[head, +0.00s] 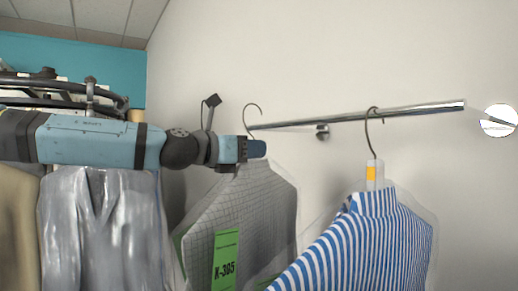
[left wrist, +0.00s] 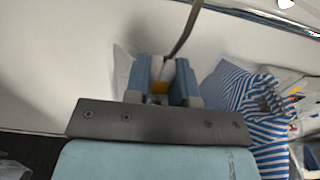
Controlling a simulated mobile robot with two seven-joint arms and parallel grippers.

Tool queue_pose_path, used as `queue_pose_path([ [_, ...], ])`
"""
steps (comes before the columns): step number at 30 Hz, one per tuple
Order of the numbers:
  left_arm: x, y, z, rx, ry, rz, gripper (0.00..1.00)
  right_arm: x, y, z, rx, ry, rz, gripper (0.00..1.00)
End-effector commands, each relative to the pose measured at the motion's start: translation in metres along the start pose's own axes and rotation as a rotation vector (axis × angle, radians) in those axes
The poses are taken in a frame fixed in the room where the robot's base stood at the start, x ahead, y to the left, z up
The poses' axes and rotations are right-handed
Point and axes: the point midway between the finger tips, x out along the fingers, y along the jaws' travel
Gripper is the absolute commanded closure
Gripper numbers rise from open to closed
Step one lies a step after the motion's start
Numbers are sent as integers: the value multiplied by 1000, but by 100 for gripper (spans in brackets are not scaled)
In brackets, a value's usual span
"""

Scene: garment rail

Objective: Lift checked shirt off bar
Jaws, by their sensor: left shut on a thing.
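The grey checked shirt (head: 245,205) hangs on a wire hanger in a clear cover, with a green K-305 tag (head: 226,262). Its hanger hook (head: 253,106) rises clearly above the left end of the metal bar (head: 300,124); whether it touches the bar, I cannot tell. My left gripper (head: 257,148) is shut at the hanger's neck, just above the collar. In the left wrist view its fingers (left wrist: 161,85) close around the hanger neck, with a yellow-orange piece between them, and the wire (left wrist: 187,32) runs up from there. My right gripper is not in view.
A blue-white striped shirt (head: 372,240) hangs on the bar to the right, close to the checked shirt. A plain wall stands behind.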

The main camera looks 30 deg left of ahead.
Motion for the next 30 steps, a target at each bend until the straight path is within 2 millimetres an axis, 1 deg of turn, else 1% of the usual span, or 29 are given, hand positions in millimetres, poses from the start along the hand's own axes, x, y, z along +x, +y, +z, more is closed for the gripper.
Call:
queue_pose_path([
  [3,-6,0,1,0,-2,0,100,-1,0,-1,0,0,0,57],
  [6,-7,0,1,-1,-1,0,100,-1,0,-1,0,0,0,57],
  [22,-7,0,0,0,-1,0,100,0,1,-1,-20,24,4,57],
  [26,-18,0,3,2,-3,1,100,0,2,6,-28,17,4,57],
  [30,-30,0,3,2,-3,0,100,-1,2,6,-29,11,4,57],
])
